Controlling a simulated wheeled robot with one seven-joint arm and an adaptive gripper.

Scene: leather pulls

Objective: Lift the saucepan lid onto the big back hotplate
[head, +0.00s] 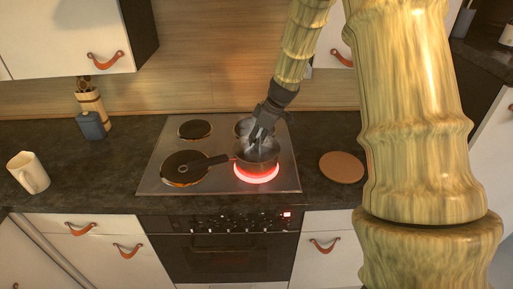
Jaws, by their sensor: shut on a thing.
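The saucepan (257,164) stands on the glowing red front right hotplate (257,179). My gripper (256,143) points down over the saucepan and is shut on what looks like the grey saucepan lid (264,153). The lid is small and partly hidden by the fingers; I cannot tell whether it rests on the saucepan or is just above it. The back right hotplate (240,127) is partly hidden behind my gripper. The back left hotplate (195,130) is smaller-looking, dark and bare.
A brown round board (341,167) lies right of the hob. A cream mug (28,172) and a utensil holder (92,104) stand left.

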